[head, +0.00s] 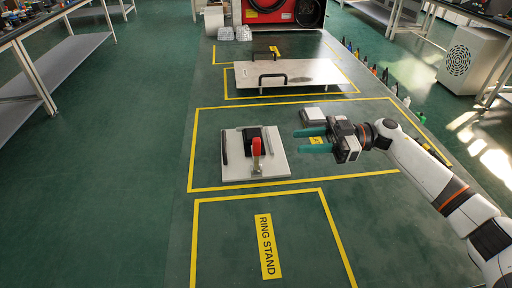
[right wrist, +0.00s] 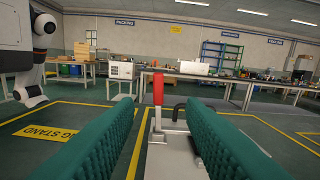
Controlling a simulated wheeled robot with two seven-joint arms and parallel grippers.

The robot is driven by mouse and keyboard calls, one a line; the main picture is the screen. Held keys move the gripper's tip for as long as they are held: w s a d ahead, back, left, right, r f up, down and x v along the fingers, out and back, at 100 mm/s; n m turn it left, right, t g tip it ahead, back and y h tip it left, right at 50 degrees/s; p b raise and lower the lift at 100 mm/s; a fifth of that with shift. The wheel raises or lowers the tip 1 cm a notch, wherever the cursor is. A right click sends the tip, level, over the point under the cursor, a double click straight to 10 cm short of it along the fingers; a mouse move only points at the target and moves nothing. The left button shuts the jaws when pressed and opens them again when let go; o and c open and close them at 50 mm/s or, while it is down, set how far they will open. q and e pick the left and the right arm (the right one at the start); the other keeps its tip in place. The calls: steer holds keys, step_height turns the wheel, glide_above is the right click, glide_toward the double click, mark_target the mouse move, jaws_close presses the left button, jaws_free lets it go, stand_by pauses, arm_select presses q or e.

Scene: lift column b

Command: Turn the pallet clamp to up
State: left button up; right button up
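In the right wrist view the red handle (right wrist: 158,88) stands upright above the pale plate (right wrist: 170,157). My right gripper (head: 300,141) is open and empty, to the right of the clamp, its teal fingers pointing at it. In the right wrist view the handle shows between the two fingers but farther out, apart from them. My left gripper is not in view.
A small grey box (head: 313,115) lies behind my right gripper. A large pale plate (head: 290,75) with black handles lies farther back. Several bottles line the right edge. The RING STAND area (head: 267,246) in front is clear.

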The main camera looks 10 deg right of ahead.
mark_target(257, 155)
steer(key=a, duration=1.1)
steer(key=shift+a, duration=0.4)
jaws_close()
